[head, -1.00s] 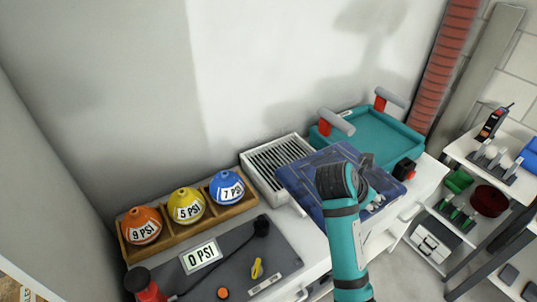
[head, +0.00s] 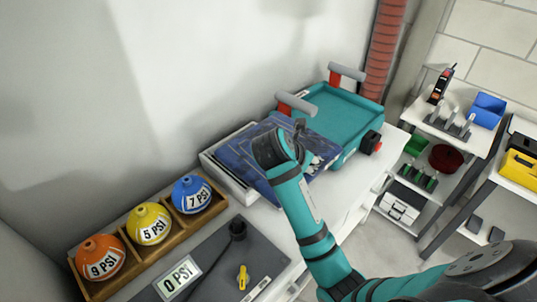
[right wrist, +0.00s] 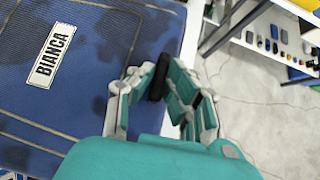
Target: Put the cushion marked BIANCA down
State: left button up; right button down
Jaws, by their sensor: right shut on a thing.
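The cushion marked BIANCA (head: 238,152) is a flat blue patterned pad, and its white BIANCA label shows in the right wrist view (right wrist: 55,56). The cushion lies over most of a white slatted tray (head: 212,168) on the counter. I cannot tell whether it rests on the tray or hangs just above it. My left gripper is not in view.
A teal tray (head: 345,112) with grey-and-red handles stands just right of the cushion. A wooden rack (head: 215,206) with orange, yellow and blue PSI balls stands to the left. White shelves (head: 465,140) stand at right.

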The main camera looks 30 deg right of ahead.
jog(key=w+a, duration=0.1)
jog(key=w, duration=0.3)
jog(key=w+a, duration=0.1)
jog(key=w, duration=0.3)
jog(key=w+a, duration=0.2)
jog(key=w, duration=0.2)
jog(key=shift+a, duration=0.1)
jog(key=shift+f, duration=0.7)
notch_tip(320, 180, down, 5)
jog(key=shift+s+f+p, duration=0.1)
jog(key=shift+s+p, duration=0.05)
jog(key=shift+p, duration=0.25)
jog(key=shift+w+f, duration=0.2)
jog(key=c, duration=1.3)
grip_release()
